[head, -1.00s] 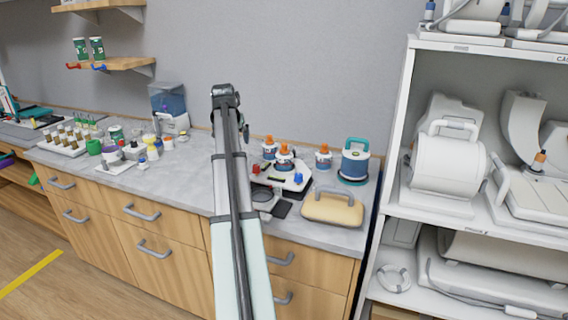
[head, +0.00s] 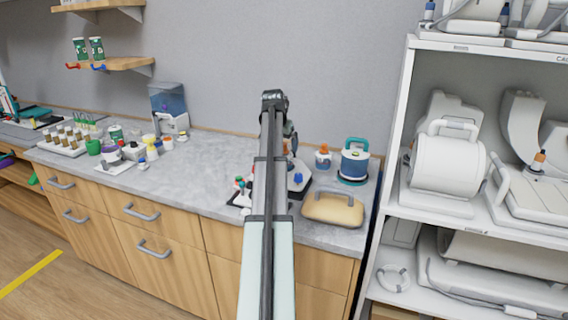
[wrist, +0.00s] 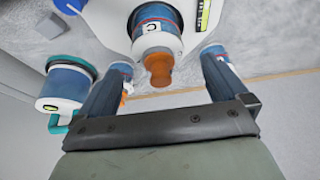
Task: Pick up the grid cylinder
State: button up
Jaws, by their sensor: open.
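Several blue cylinders with orange tops are in view, and I cannot tell which is the grid cylinder. In the wrist view one blue cylinder (wrist: 155,20), with a white label reading like "C", stands on a white base between my fingers. My gripper (wrist: 165,62) is open, with its two dark fingers apart on either side of that cylinder's orange top. Another blue cylinder (wrist: 215,52) shows by the right finger, and one is partly hidden by the left finger. In the head view a blue cylinder (head: 322,157) stands right of my arm, which hides the others and most of my gripper.
A blue container with a teal handle (head: 355,161) stands at the counter's right end; it also shows in the wrist view (wrist: 65,85). A tan handled block (head: 333,208) lies in front. A white shelf unit (head: 392,210) stands to the right. The counter's middle is clear (head: 208,165).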

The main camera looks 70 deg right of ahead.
jog(key=shift+a+x, duration=0.15)
jog(key=shift+x, duration=1.55)
jog(key=shift+a+x, duration=0.15)
jog(key=shift+x, duration=1.6)
jog(key=shift+s, duration=0.15)
jog(key=c, duration=1.1)
jog(key=shift+c, duration=1)
